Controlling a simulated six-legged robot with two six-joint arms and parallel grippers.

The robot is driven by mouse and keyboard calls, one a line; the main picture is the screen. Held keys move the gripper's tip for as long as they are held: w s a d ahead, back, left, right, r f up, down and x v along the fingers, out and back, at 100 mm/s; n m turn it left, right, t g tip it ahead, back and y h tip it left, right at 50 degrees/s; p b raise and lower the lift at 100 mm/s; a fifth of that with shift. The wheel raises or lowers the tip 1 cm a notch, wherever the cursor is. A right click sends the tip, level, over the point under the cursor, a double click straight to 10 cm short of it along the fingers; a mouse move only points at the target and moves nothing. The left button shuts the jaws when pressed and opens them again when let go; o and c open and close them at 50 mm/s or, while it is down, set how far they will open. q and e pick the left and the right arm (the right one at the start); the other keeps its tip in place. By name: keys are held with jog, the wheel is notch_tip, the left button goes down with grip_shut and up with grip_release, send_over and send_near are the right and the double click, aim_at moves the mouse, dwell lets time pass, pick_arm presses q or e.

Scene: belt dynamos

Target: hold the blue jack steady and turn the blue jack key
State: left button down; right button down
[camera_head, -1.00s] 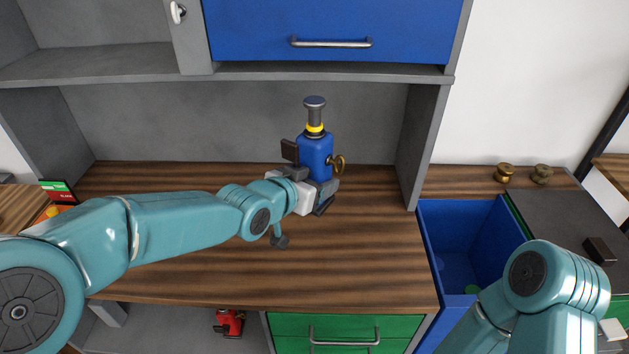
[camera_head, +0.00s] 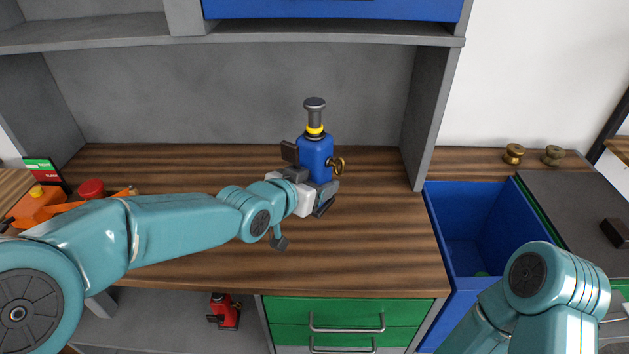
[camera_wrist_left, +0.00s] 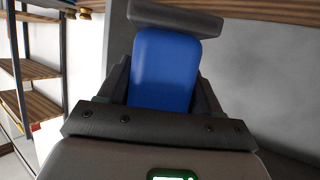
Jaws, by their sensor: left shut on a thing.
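The blue jack (camera_head: 313,157) stands upright, with a yellow ring and a grey ram on top. The brass blue jack key (camera_head: 336,166) sticks out of its right side, and a dark block shows at its left side. My left gripper (camera_head: 315,187) is shut on the lower body of the jack. In the left wrist view the jack (camera_wrist_left: 163,70) fills the space between the dark fingers of the left gripper (camera_wrist_left: 160,95). The key is not clear in that view. My right arm shows at the lower right of the head view, but its gripper is out of view.
The wooden worktop (camera_head: 385,235) is mostly clear, with a grey wall behind. A blue bin (camera_head: 450,225) stands at the right. Two brass knobs sit behind it. A red jack (camera_head: 224,312) is on the shelf below, beside green drawers (camera_head: 345,311). Orange equipment (camera_head: 45,207) lies left.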

pick_arm(q)
jog(key=shift+f+b, duration=4.8)
jog(key=shift+f, duration=0.2)
jog(key=shift+f, duration=0.15)
jog(key=shift+f+b, duration=0.25)
jog(key=shift+b, duration=0.25)
jog(key=shift+f+b, duration=0.2)
jog(key=shift+b, duration=0.1)
